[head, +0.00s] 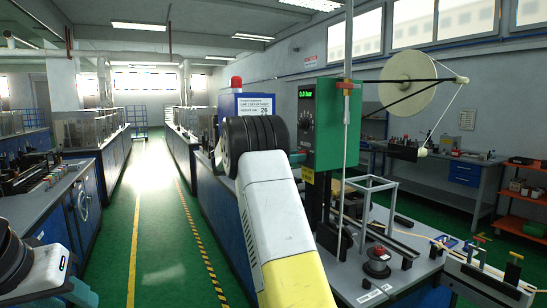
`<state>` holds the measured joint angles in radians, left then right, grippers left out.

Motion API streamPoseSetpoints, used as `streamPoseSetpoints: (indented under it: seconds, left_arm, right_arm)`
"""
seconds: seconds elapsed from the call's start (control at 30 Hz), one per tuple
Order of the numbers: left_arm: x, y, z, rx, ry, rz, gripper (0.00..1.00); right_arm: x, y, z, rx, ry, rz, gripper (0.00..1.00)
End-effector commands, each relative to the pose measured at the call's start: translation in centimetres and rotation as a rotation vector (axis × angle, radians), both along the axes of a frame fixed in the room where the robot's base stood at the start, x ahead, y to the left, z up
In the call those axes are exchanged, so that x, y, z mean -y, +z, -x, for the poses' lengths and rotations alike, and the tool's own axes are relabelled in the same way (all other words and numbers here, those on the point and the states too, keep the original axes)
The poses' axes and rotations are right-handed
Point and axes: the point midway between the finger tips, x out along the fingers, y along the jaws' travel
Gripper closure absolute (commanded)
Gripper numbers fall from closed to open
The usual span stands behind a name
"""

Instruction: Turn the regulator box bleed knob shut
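The green regulator box (328,130) stands on a dark post at the near bench, right of the picture's middle. A small lit display (306,94) near its top seems to read 0.0 bar. Below it is a small round dark fitting (305,122); I cannot tell if it is a gauge or the bleed knob. My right arm reaches up from the bottom, its black ribbed joint just left of the box. My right gripper is mostly hidden around the arm's end and box edge; its fingers cannot be made out. Only a part of my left arm shows at the lower left.
A tape reel (407,80) hangs on an arm right of the box. A thin upright pole stands before the box. A red beacon (236,82) is behind. The left aisle is clear.

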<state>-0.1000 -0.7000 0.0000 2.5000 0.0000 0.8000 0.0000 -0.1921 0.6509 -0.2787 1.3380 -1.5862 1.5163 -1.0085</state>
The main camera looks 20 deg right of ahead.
Motion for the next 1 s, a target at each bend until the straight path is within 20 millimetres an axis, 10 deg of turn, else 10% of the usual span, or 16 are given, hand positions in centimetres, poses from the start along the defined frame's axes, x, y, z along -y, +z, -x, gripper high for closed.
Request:
streamPoseSetpoints:
  seconds: [1.0]
  left_arm:
    - [0.0, 0.0, 0.0, 0.0, 0.0, 0.0, 0.64]
  right_arm:
    - [-0.09, 0.02, 0.03, 0.544, 0.001, -0.044, 1.0]
